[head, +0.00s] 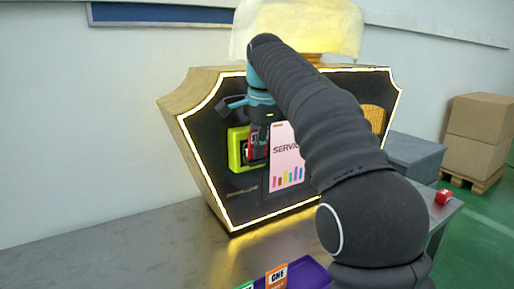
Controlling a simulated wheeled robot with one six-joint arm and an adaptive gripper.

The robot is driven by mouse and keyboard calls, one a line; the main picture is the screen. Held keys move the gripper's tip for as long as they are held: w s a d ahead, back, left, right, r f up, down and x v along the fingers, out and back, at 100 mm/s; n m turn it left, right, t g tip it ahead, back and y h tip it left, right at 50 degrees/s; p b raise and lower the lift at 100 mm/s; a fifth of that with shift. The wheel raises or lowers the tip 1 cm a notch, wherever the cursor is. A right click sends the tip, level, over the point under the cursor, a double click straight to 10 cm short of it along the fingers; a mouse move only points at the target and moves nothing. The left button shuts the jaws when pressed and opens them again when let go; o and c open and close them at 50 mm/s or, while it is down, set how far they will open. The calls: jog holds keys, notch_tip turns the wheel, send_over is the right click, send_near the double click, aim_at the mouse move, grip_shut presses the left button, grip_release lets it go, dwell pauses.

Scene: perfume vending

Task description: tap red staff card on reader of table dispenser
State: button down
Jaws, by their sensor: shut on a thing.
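The table dispenser (222,200) is a dark panel with a wooden body and a glowing yellow edge, standing on the metal table. A bright yellow-green box (235,155) on the left of its front looks like the reader. My gripper (256,156) points down in front of this box and covers its right part. It is shut on a red card (252,147), which shows as a small red strip between the dark fingers. The card overlaps the box in this view; I cannot tell whether they touch.
The left table is clear.

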jog(key=s+d+b, duration=0.5)
jog(key=s+d, duration=0.1)
jog(key=s, duration=0.3)
dwell(0.8)
jog(key=shift+s+d, duration=0.1)
dwell(0.4)
